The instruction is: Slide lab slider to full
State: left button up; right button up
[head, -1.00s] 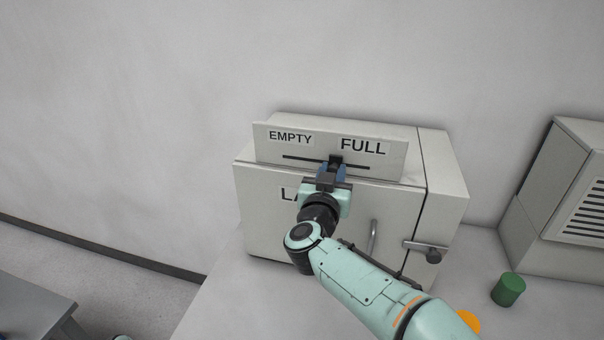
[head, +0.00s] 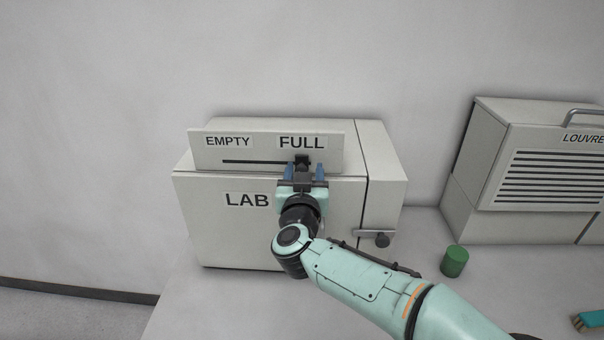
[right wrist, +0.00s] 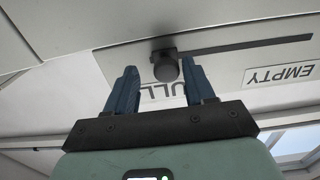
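The pale lab unit (head: 225,235) carries a front panel (head: 212,142) with EMPTY at left and FULL at right. A black slider knob (head: 303,159) stands at the right end of the horizontal slot (head: 250,162), under FULL. In the right wrist view, seen upside down, the knob (right wrist: 166,68) is at the slot's left end, with the slot running toward EMPTY. My right gripper (head: 304,172) is open in front of the knob. Its blue fingers stand apart on both sides, with gaps to the knob. My left gripper is not in view.
A green cylinder (head: 454,261) stands on the worktop. A louvred unit (head: 545,180) is at the right, with a teal object (head: 590,319) in front. The wall at left is clear.

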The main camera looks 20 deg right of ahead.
jog(key=shift+a, duration=0.15)
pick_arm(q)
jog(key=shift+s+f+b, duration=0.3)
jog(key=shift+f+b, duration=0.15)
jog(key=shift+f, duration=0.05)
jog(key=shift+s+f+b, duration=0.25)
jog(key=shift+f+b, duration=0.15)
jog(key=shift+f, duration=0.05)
pick_arm(e)
jog(key=v, duration=1.3)
jog(key=shift+s, duration=0.15)
